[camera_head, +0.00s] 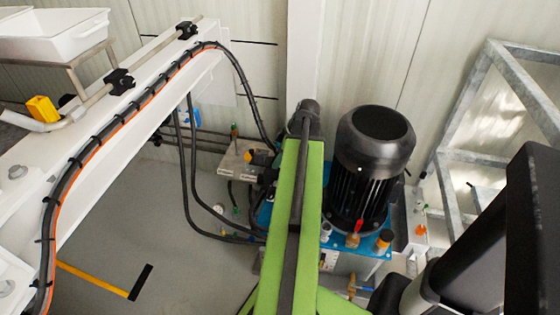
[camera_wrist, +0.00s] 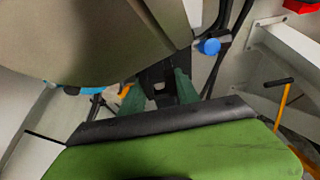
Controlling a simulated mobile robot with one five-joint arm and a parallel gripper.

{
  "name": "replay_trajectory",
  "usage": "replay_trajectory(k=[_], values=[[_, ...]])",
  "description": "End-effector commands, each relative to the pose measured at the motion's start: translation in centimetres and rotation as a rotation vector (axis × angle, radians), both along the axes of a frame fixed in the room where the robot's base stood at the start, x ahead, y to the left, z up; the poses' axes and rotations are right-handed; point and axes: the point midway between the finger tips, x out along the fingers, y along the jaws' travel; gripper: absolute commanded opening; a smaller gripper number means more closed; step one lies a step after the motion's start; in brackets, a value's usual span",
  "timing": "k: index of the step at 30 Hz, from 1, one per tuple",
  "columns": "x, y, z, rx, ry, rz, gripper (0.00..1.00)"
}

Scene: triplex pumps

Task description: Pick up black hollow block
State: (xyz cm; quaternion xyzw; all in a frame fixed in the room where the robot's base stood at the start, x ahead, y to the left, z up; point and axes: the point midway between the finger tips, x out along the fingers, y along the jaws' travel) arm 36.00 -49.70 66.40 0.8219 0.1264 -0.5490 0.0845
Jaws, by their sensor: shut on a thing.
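In the wrist view, the black hollow block (camera_wrist: 155,74) is between the two dark green fingers of my gripper (camera_wrist: 158,92). A small light opening shows in the block. My gripper is shut on it. A large grey-brown rounded surface hangs close above and to the left of the block, and I cannot tell whether they touch. In the head view, my green arm reaches up the middle of the picture, and its dark far end (camera_head: 306,115) hides the fingers. I cannot make out the block there.
A black motor (camera_head: 368,165) stands on a blue base just right of my arm. A white beam (camera_head: 130,110) with black hoses is at the left. A grey metal frame (camera_head: 490,130) stands at the right. A yellow handle with a black end (camera_head: 95,278) shows over grey floor.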

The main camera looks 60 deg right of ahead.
Motion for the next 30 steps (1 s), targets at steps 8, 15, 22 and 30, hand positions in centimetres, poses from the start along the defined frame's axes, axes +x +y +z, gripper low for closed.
replay_trajectory(k=[8, 15, 22, 30], values=[[0.0, 0.0, 0.1, 0.0, 0.0, 0.001, 0.0], [0.1, 0.0, 2.8, 0.0, 0.0, 0.001, 0.0], [0.1, 0.0, 7.8, 0.0, 0.0, 0.001, 0.0], [0.1, 0.1, 10.3, 0.0, 0.0, 0.002, 0.0]])
